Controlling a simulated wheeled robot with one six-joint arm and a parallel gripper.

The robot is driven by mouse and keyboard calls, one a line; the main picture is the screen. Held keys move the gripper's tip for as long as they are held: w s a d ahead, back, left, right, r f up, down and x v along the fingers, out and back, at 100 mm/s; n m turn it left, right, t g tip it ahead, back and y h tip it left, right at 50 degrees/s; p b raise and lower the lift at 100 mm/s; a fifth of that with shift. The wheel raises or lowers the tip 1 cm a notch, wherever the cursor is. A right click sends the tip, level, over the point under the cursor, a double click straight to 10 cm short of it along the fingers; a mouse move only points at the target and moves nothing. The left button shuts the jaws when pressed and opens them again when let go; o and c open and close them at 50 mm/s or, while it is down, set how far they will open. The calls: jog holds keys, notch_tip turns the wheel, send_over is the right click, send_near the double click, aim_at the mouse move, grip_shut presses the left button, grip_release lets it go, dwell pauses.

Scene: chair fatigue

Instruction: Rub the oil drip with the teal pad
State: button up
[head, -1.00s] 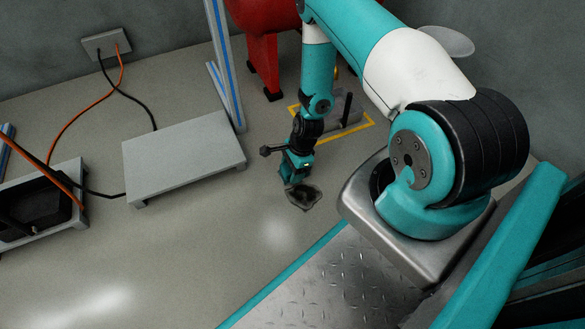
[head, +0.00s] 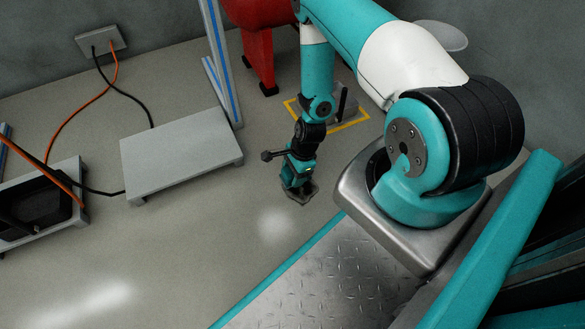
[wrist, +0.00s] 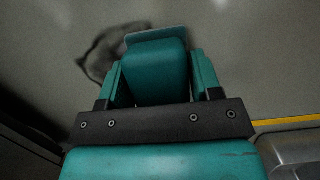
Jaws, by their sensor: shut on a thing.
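My gripper (wrist: 160,85) is shut on the teal pad (wrist: 158,75), a block with a paler flat edge at its far end. The pad sits between the two teal fingers. The oil drip (wrist: 98,56) is a dark, ragged-edged stain on the grey floor. In the wrist view it shows to the left of the pad, and the pad and left finger hide part of it. In the head view my gripper (head: 297,183) points down over the oil drip (head: 306,196), covering much of it. I cannot tell whether the pad touches the floor.
A yellow-marked floor patch with a grey block (head: 343,104) lies just behind my gripper. A red machine leg (head: 262,70) stands beyond. A low grey platform (head: 180,155) is to the left, near a black tray (head: 38,205) and cables. Open floor lies in front.

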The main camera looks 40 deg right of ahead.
jog(key=shift+s+a+f+p, duration=0.1)
jog(key=shift+s+a+p, duration=0.15)
jog(key=shift+s, duration=0.45)
jog(key=shift+s+a+p, duration=0.15)
jog(key=shift+s+p, duration=0.2)
jog(key=shift+s, duration=0.3)
